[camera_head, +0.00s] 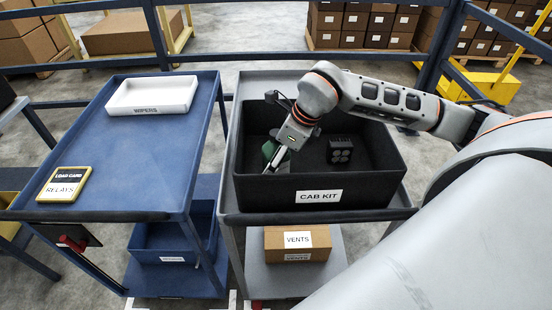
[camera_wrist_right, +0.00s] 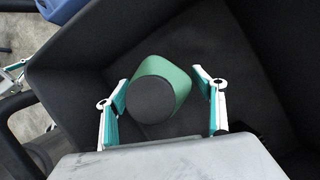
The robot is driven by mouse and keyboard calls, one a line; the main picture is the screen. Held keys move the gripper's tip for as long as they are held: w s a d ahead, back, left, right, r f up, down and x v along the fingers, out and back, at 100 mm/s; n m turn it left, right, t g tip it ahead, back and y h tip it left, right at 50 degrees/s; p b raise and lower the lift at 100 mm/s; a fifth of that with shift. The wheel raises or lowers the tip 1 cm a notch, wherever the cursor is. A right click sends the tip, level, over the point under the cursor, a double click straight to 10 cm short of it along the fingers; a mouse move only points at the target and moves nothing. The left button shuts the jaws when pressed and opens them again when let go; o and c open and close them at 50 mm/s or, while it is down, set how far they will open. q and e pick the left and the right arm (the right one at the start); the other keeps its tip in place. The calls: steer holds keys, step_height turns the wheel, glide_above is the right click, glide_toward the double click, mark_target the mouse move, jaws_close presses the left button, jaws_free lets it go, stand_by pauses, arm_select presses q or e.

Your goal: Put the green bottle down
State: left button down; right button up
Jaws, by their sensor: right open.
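The green bottle (camera_head: 268,149) is inside the black CAB KIT bin (camera_head: 255,189), near its left end, mostly hidden behind my right gripper (camera_head: 280,156). In the right wrist view the bottle (camera_wrist_right: 180,75) shows its dark round cap towards the camera and its green body behind it. It appears to stand on the bin floor. My right gripper (camera_wrist_right: 163,92) is open, one finger on each side of the bottle, with visible gaps. My left gripper is not in view.
A black block with round lenses (camera_head: 340,151) sits in the bin, right of the bottle. The blue trolley (camera_head: 135,145) at left carries a white WIPERS tray (camera_head: 146,111) and a yellow-edged RELAYS box (camera_head: 64,184). A VENTS box (camera_head: 298,241) is on the lower shelf.

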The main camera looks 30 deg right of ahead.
steer(key=v, duration=1.2)
steer(key=shift+a+f, duration=0.1)
steer(key=shift+f, duration=0.05)
